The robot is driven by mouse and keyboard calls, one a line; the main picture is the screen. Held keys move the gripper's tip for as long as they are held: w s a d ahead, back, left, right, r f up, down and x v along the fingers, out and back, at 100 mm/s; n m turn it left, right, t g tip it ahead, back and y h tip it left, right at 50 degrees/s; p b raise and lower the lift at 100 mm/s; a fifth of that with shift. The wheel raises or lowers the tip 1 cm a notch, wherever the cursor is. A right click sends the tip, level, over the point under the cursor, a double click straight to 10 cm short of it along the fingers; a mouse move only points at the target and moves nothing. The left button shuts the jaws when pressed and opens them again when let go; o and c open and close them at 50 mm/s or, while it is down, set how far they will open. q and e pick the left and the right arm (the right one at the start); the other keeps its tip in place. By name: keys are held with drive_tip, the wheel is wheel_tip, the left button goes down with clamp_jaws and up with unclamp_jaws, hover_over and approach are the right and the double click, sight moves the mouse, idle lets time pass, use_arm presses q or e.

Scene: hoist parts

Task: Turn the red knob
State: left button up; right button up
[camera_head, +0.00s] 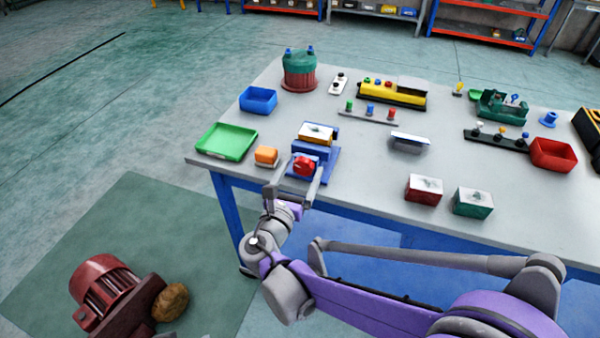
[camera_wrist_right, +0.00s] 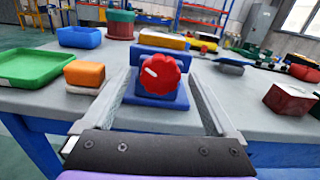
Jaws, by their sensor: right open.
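The red knob (camera_head: 304,167) sits on the front of a blue box-like device (camera_head: 325,160) near the front edge of the table. In the right wrist view the red knob (camera_wrist_right: 161,74) is lobed and has a white mark pointing to the upper left. My right gripper (camera_head: 296,178) is open, with one finger on each side of the knob. In the right wrist view the fingers of the right gripper (camera_wrist_right: 167,110) stand wide apart, with clear space between them and the knob. My left gripper is not in view.
A green tray (camera_head: 227,142), an orange block (camera_head: 266,155) and a blue bin (camera_head: 258,99) stand left of the device. A red box (camera_head: 424,189) and a green box (camera_head: 473,202) are at the right. The table (camera_head: 370,185) is clear between the device and the red box.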

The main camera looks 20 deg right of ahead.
drive_tip(key=shift+c, duration=0.3)
drive_tip(key=c, duration=1.3)
drive_tip(key=shift+m, duration=0.4)
drive_tip(key=m, duration=0.2)
drive_tip(key=shift+m+p, duration=0.4)
drive_tip(key=m, duration=0.4)
drive_tip(key=shift+m+p, duration=0.3)
drive_tip(key=shift+p, duration=0.05)
drive_tip(key=m, duration=0.4)
drive_tip(key=shift+m+p, duration=0.3)
drive_tip(key=shift+m, duration=1.9)
